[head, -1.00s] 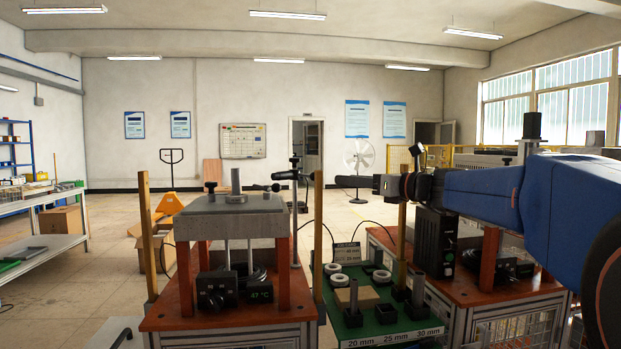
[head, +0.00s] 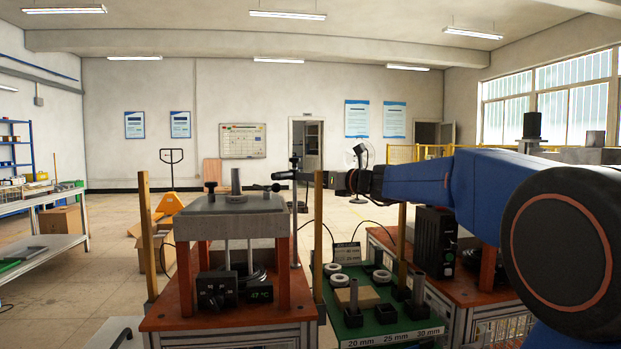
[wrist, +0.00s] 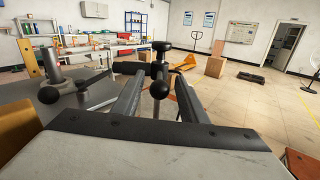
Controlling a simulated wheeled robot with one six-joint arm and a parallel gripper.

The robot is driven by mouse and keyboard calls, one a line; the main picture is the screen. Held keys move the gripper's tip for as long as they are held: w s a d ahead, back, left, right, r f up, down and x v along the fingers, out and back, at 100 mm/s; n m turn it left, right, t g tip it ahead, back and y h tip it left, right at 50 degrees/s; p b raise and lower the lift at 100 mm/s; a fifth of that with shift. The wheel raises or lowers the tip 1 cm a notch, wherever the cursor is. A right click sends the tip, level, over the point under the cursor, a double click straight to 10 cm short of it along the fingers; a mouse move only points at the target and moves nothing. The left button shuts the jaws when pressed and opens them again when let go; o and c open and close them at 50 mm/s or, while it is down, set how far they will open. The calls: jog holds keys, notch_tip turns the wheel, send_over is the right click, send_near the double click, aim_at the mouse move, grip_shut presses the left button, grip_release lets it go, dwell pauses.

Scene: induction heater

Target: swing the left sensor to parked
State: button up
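The left heater (head: 215,223) has a grey top plate with a ring and an upright pin on it. The left sensor (head: 284,175) is a dark horizontal arm at the post behind the plate's right side. It points left over the plate, with a black ball at its end (head: 276,187). My gripper (head: 325,177) reaches in from the right at sensor height. In the wrist view my gripper (wrist: 159,82) is open. Depth there is hard to judge.
Wooden posts (head: 148,238) stand beside the left heater. A green tray (head: 382,322) with rings and pins lies between the heaters. The right heater (head: 470,265) is partly behind my arm. A bench (head: 50,240) stands at far left. Floor behind is mostly free.

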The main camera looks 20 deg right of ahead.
jog(key=shift+w+a, duration=0.15)
grip_shut()
